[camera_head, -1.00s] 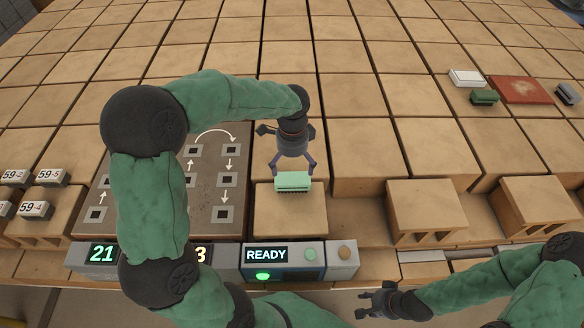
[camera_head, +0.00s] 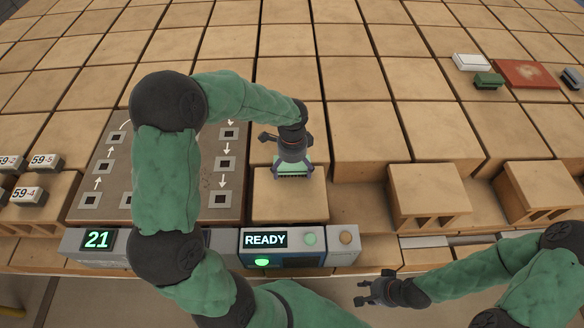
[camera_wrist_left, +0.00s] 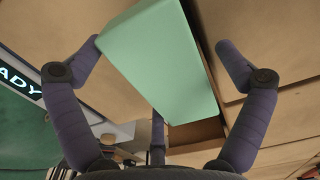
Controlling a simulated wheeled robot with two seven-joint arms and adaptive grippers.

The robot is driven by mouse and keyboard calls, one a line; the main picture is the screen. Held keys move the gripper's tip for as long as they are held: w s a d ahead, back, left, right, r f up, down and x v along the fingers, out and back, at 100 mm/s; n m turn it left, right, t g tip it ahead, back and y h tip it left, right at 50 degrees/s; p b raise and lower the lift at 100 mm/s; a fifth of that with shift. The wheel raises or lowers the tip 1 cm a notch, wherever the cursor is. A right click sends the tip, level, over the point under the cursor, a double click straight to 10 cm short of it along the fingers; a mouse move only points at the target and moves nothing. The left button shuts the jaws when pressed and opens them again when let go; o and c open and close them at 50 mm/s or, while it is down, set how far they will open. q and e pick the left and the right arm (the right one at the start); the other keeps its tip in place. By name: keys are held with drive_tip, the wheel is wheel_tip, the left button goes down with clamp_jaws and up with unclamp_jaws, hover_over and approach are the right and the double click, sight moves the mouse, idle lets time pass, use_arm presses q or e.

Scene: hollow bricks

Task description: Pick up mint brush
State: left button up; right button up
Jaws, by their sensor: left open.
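The mint brush (camera_head: 294,173) lies on the top of a hollow brick (camera_head: 290,202) behind the READY panel, bristles down. My left gripper (camera_head: 293,167) is over it from above, its fingers on either side of the brush. In the left wrist view the mint brush (camera_wrist_left: 160,62) is a long pale green block between the spread fingers of my left gripper (camera_wrist_left: 160,60). The jaws are open, with a gap to the right finger; the left fingertip is close to the brush's edge. My right gripper (camera_head: 372,290) is low at the front, away from the brush; its jaw opening is too small to judge.
A white block (camera_head: 471,62), a dark green brush (camera_head: 488,81), a red pad (camera_head: 526,74) and a dark blue brush (camera_head: 572,78) lie at the back right. The READY panel (camera_head: 284,246) stands in front. Number tags (camera_head: 28,195) sit at the left.

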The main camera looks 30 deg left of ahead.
use_arm(q)
drive_tip(key=c, duration=1.3)
drive_tip(key=shift+o, duration=0.2)
drive_tip(key=shift+r, duration=0.1)
drive_tip(key=shift+r, duration=0.25)
drive_tip(key=r+p, duration=0.1)
drive_tip(key=r, duration=0.2)
drive_tip(key=shift+d, duration=0.2)
drive_tip(key=d+r+p, duration=0.1)
drive_tip(key=d+r, duration=0.2)
drive_tip(key=d, duration=0.1)
drive_tip(key=d+r+p, duration=0.1)
drive_tip(key=d+r, duration=0.2)
drive_tip(key=d, duration=0.2)
drive_tip(key=d+r+p, duration=0.1)
drive_tip(key=d+r, duration=0.2)
drive_tip(key=d, duration=0.1)
drive_tip(key=shift+w+d+r, duration=0.15)
drive_tip(key=shift+w+d, duration=0.1)
drive_tip(key=shift+d, duration=0.05)
